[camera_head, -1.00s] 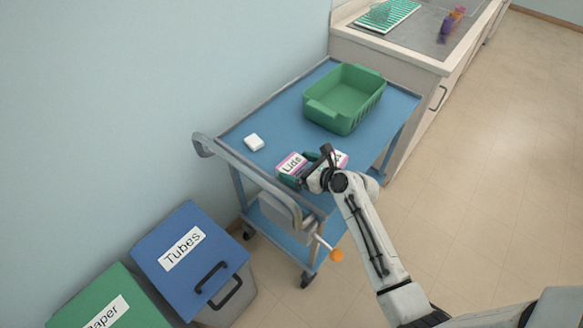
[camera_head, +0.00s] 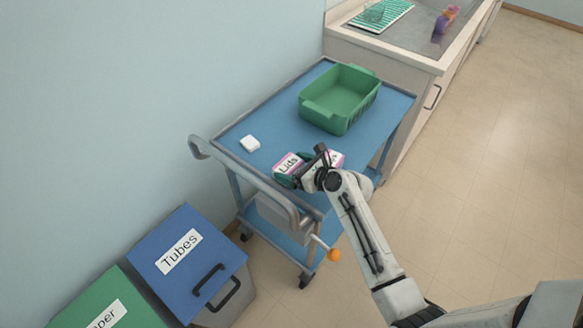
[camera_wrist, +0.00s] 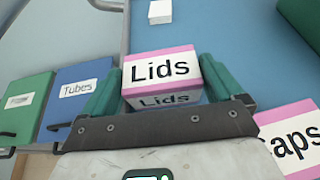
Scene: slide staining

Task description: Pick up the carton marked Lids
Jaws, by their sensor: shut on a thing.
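The carton marked Lids (camera_head: 287,165) is white with pink edges and black lettering. It is at the near part of the blue cart top in the head view. In the wrist view the Lids carton (camera_wrist: 161,69) sits between the green fingers. My gripper (camera_head: 300,172) is shut on it; the fingers also show in the wrist view (camera_wrist: 160,85). Whether the carton touches the cart top is hard to tell. A second pink-and-white carton, its label partly hidden and reading "aps" (camera_wrist: 290,140), is right of the gripper; in the head view my arm partly covers it (camera_head: 337,158).
A green open bin (camera_head: 340,99) stands on the far part of the blue cart (camera_head: 270,115). A small white block (camera_head: 250,143) lies left. The cart's handle rail (camera_head: 240,172) is at its near left end. Tubes (camera_head: 185,255) and Paper-type lidded bins stand lower left.

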